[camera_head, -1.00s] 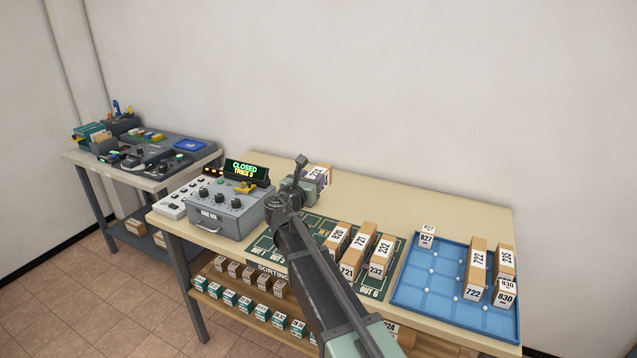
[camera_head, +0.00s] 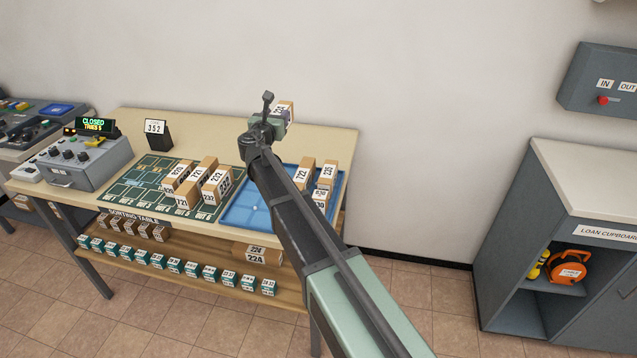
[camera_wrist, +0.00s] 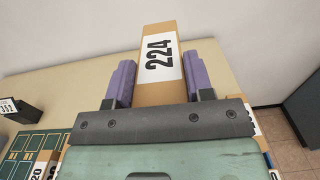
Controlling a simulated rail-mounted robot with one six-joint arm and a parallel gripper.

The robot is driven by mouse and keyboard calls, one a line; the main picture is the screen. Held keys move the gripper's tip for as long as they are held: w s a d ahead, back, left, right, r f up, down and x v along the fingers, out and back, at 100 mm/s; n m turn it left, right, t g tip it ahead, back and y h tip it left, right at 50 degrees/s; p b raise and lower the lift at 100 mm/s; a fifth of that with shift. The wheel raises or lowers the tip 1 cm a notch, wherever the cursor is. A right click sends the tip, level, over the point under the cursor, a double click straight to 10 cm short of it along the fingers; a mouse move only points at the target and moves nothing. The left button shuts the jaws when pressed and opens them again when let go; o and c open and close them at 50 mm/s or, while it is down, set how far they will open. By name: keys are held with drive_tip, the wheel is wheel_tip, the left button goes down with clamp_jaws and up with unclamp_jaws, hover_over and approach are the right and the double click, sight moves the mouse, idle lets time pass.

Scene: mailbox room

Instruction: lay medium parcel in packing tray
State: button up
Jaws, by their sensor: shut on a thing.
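My gripper (camera_wrist: 158,82) is shut on a brown parcel with a white label reading 224 (camera_wrist: 160,60), with a purple pad on each side. In the head view this held parcel (camera_head: 285,106) shows above the back of the table, largely hidden by my wrist. The blue packing tray (camera_head: 238,211) lies on the right of the table, partly behind my arm. Parcels 722 (camera_head: 303,173), 235 (camera_head: 327,174) and one marked 830 (camera_head: 319,198) stand in its right part. Its middle is hidden by my arm.
The green sorting mat (camera_head: 127,187) left of the tray holds several brown parcels (camera_head: 200,182). A black stand reading 352 (camera_head: 157,135) is behind it. A grey control box (camera_head: 88,160) is at the table's left. A cupboard (camera_head: 510,240) stands right.

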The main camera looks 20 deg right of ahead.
drive_tip(key=shift+w+a+f, duration=0.15)
drive_tip(key=shift+a+f, duration=0.05)
wheel_tip(320, 180, down, 20)
drive_tip(key=b, duration=2)
drive_tip(key=shift+a+f+b, duration=0.1)
drive_tip(key=shift+b, duration=0.2)
drive_tip(key=shift+r, duration=0.3)
drive_tip(key=shift+f, duration=0.2)
drive_tip(key=o, duration=1.1)
drive_tip(key=shift+c, duration=0.2)
drive_tip(key=shift+r+p, duration=0.2)
drive_tip(key=shift+p, duration=0.1)
drive_tip(key=v, duration=1.2)
